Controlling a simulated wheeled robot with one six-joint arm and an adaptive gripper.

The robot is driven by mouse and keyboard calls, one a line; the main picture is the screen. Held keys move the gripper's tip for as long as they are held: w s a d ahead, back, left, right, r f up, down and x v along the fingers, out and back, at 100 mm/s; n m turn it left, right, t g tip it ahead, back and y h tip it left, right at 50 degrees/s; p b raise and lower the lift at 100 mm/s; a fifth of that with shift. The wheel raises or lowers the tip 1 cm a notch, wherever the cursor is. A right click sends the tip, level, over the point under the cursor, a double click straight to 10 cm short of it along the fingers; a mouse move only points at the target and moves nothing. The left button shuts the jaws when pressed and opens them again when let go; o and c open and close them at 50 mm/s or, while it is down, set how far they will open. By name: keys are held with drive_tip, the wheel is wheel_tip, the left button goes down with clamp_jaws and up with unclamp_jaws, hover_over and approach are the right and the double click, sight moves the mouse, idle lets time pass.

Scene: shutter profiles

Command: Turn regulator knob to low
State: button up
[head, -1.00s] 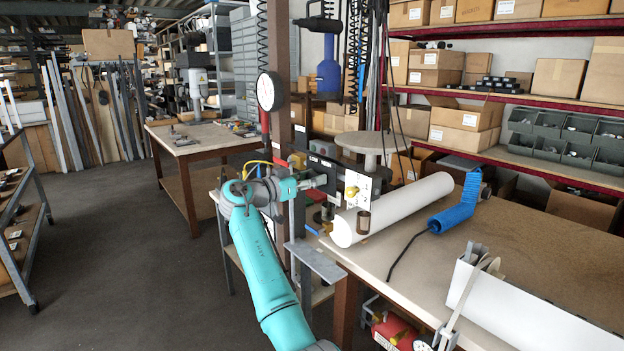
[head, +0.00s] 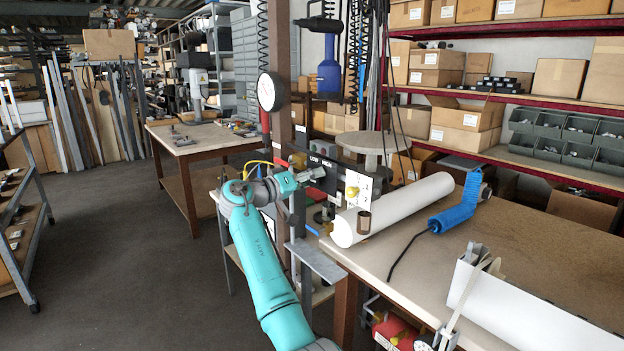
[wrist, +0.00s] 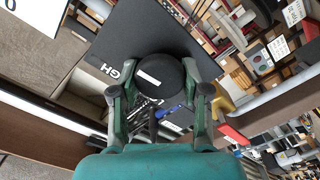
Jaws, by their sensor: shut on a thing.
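The regulator knob (wrist: 160,78) is a black round knob with a short white mark, on a dark panel (wrist: 150,35) in the wrist view. The white mark lies on the knob's left side in that picture, toward the visible letters "GH". My gripper (wrist: 158,88) has a finger on either side of the knob and is shut on it. In the head view, the dark panel (head: 322,163) shows small LOW and HIGH labels on its upper part. My gripper (head: 310,184) is at its front, and the knob cannot be made out there.
A white plate with a yellow knob (head: 352,192) stands just right of the panel. Open floor lies left.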

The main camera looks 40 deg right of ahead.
drive_tip(key=n, duration=0.4)
drive_tip(key=shift+w+f+n, duration=0.1)
drive_tip(key=shift+n, duration=0.3)
drive_tip(key=n, duration=0.3)
drive_tip(key=shift+n, duration=0.3)
drive_tip(key=n, duration=0.4)
drive_tip(key=shift+f, duration=0.15)
drive_tip(key=n, duration=0.4)
drive_tip(key=shift+f+n, duration=0.1)
drive_tip(key=shift+n, duration=0.4)
drive_tip(key=o, duration=1.1)
drive_tip(key=a, duration=1.2)
drive_tip(key=shift+s, duration=0.25)
